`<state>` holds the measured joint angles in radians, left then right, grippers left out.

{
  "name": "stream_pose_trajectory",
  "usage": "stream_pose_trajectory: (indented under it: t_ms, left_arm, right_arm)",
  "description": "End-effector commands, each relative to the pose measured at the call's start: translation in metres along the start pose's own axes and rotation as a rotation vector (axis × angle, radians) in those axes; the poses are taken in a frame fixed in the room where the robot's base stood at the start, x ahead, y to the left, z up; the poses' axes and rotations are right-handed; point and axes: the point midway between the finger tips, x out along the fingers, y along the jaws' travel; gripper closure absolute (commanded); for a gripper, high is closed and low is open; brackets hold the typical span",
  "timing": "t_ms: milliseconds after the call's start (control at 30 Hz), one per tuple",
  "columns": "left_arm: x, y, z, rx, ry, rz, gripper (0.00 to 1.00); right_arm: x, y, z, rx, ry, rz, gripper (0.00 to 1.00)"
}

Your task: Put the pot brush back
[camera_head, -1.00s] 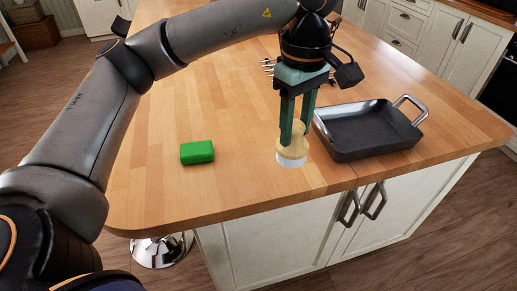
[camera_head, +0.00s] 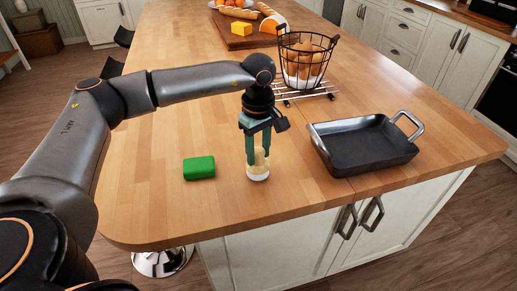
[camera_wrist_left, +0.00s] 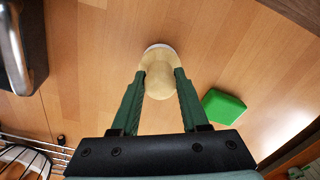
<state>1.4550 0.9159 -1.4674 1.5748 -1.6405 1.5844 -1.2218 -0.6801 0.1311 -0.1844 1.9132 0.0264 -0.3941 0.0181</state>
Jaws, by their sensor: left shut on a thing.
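The pot brush (camera_head: 258,168) has a pale wooden knob and white bristles at its bottom. It is upright at the island's near side, between the green sponge and the black roasting pan. My left gripper (camera_head: 257,155) points down and is shut on the brush's knob, one finger on each side. In the left wrist view the knob (camera_wrist_left: 159,84) sits between the green fingertips (camera_wrist_left: 160,74), with a white rim behind it. The bristles are at or just above the wood; I cannot tell if they touch. My right gripper is not in view.
A green sponge (camera_head: 199,168) lies left of the brush. A black roasting pan (camera_head: 365,150) with metal handles stands to the right. Behind are a wire basket of eggs (camera_head: 303,62) on a metal rack (camera_head: 305,94) and a board with food (camera_head: 240,40). Bare countertop lies left and behind.

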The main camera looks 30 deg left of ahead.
Motion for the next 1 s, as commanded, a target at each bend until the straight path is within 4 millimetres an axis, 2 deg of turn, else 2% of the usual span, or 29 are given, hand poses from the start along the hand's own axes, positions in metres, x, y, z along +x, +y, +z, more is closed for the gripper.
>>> stream_pose_trajectory:
  t_ms: [467, 500, 767, 1000]
  left_arm:
    - [0.0102, 0.0002, 0.0007, 0.000, -0.001, 0.002, 1.00]
    - [0.0096, 0.0002, 0.0006, 0.000, 0.000, 0.002, 0.53]
    - [0.0087, 0.0002, 0.0007, 0.000, 0.000, 0.002, 0.26]
    - [0.0082, 0.0003, 0.0007, 0.000, 0.000, 0.002, 0.26]
  right_arm:
    - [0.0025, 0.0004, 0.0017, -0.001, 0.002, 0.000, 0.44]
    - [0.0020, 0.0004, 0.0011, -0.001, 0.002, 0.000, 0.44]
    - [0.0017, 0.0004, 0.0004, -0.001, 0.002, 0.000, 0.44]
    - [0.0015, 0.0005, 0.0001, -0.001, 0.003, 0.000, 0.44]
